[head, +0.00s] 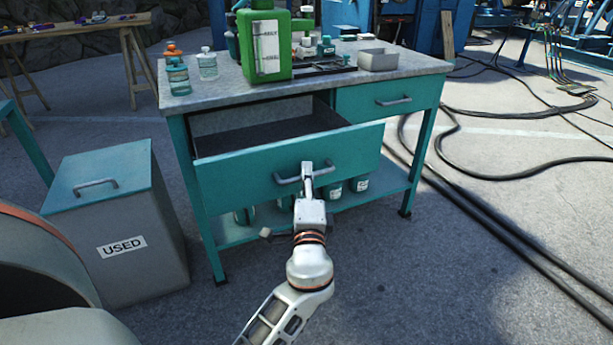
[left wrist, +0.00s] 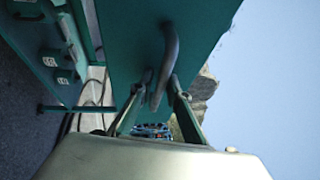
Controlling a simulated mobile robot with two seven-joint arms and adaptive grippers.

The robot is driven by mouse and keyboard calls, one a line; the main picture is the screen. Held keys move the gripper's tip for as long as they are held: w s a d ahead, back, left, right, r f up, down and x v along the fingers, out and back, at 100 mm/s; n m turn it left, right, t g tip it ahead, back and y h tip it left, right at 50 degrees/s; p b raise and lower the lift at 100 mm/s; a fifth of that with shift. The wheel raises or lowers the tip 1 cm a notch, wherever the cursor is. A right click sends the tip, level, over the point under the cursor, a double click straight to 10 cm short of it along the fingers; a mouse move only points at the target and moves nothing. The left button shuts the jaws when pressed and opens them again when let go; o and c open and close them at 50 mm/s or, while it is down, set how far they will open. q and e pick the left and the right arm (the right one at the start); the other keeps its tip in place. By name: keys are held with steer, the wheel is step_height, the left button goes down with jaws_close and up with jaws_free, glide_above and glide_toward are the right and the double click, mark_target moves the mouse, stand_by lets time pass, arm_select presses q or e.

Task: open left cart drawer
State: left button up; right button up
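The left cart drawer (head: 285,165) is teal and stands pulled out from the cart (head: 415,68), with its dark inside (head: 262,133) showing. Its grey bar handle (head: 287,180) is on the front face. My left gripper (head: 307,170) is at the handle's middle-right part. In the left wrist view the curved handle (left wrist: 171,45) passes between the two fingertips (left wrist: 162,80), which close in on it from both sides. The right drawer (head: 393,98) of the cart is shut. My right gripper is in neither view.
A grey bin marked USED (head: 122,247) with a teal lid stands left of the cart. A green canister (head: 265,45), bottles (head: 207,64) and a grey tray (head: 378,60) are on the cart top. Black cables (head: 470,195) lie on the floor at right. The floor in front is clear.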

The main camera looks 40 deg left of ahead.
arm_select(q)
steer(key=v, duration=1.2)
steer(key=shift+r, duration=0.1)
